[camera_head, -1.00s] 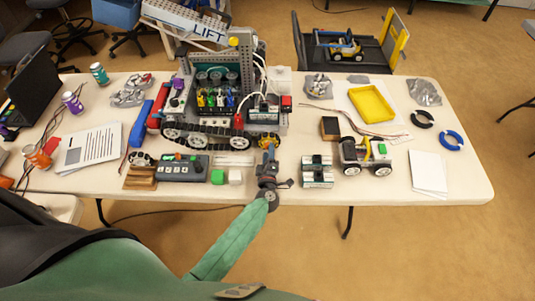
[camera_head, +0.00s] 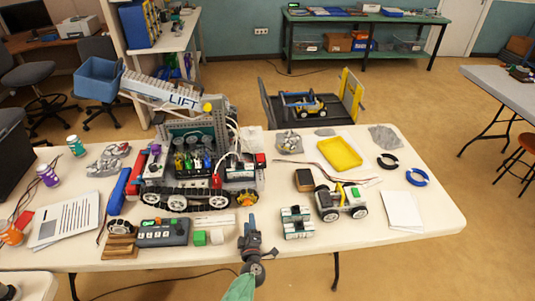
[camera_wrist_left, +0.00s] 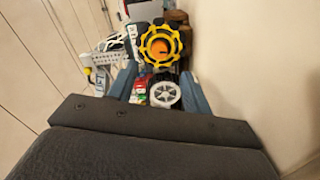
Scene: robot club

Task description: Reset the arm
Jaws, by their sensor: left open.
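My left gripper (camera_head: 251,226) is at the front edge of the white table (camera_head: 350,238), its arm coming up from the bottom of the head view. It is open, with nothing seen between its fingers. In the left wrist view its two blue-grey fingers (camera_wrist_left: 160,84) stand apart, with a white-hubbed wheel (camera_wrist_left: 165,94) and a yellow sprocket (camera_wrist_left: 160,45) of the tracked robot (camera_head: 190,165) beyond them. In the head view that robot stands just behind and left of the gripper. My right gripper is not in view.
A yellow tray (camera_head: 339,154) lies farther back.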

